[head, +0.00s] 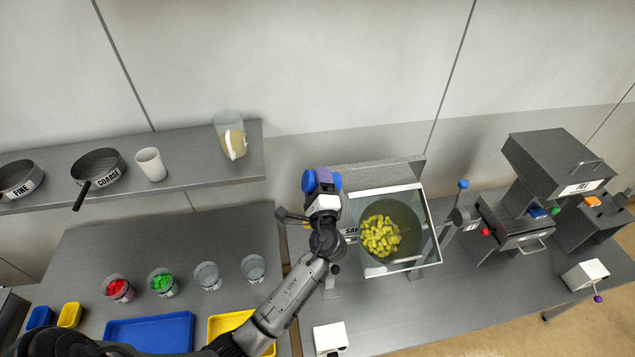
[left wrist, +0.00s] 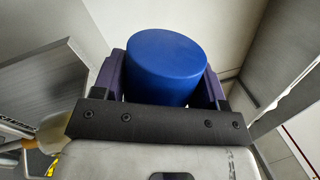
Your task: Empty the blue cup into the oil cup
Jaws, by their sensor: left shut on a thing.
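My left gripper (head: 322,182) is shut on the blue cup (head: 309,182), beside the left wall of a glass-sided box. The cup's blue surface shows on both sides of the gripper. In the left wrist view the cup (left wrist: 166,65) is a plain blue cylinder between the purple fingers of the gripper (left wrist: 165,85). Its inside is hidden, so I cannot tell its contents. No cup has a readable oil label. A clear container (head: 229,122) with pale yellowish contents stands on the shelf, and clear cups (head: 207,275) stand on the left counter. My right gripper is not visible.
The glass-sided box (head: 431,222) holds a round vessel with yellow pieces (head: 381,236). The shelf (head: 200,178) also carries two pans and a white cup (head: 150,164). Blue (head: 150,330) and yellow trays lie on the left counter. Grey machines (head: 556,165) stand at right.

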